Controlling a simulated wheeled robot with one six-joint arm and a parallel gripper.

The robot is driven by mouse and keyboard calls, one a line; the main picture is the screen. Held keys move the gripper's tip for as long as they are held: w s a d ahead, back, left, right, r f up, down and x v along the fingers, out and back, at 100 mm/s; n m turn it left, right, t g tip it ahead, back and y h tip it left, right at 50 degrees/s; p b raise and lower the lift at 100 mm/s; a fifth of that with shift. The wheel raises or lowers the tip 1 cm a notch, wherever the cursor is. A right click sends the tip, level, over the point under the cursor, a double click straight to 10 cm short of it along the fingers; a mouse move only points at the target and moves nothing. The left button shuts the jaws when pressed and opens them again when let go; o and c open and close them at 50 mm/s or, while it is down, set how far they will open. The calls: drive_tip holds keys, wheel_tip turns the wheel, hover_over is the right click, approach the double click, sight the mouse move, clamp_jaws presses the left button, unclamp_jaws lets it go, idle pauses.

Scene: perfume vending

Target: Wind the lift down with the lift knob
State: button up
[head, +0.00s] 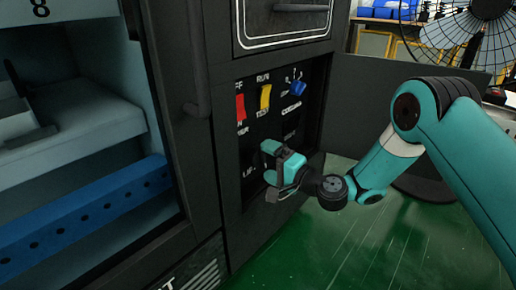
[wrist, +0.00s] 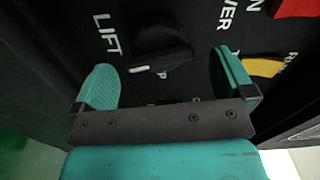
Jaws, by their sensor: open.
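The lift knob (wrist: 160,48) is black with a white mark on its edge, on the black control panel (head: 285,125) beside a white LIFT label. In the head view my gripper (head: 271,165) is in front of the panel's lower part and hides the knob. In the wrist view my gripper (wrist: 164,84) is open, with one teal finger on each side of the knob's near end. The fingers do not touch the knob's sides. How deep they reach around it I cannot tell.
A red switch (head: 240,107), a yellow switch (head: 265,97) and a blue knob (head: 298,88) sit higher on the panel. An open dark door (head: 375,105) stands to the right. The machine's bay with a blue rail (head: 90,218) is on the left. Green floor is clear below.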

sight(265, 160)
drive_tip(key=shift+b+x, duration=0.4)
drive_tip(key=shift+x, duration=1.85)
drive_tip(key=shift+c, duration=0.5)
drive_tip(key=c, duration=0.8)
drive_tip(key=shift+n+b, duration=0.3)
drive_tip(key=shift+n, duration=0.9)
drive_tip(key=o, duration=0.9)
drive_tip(key=shift+d, duration=0.1)
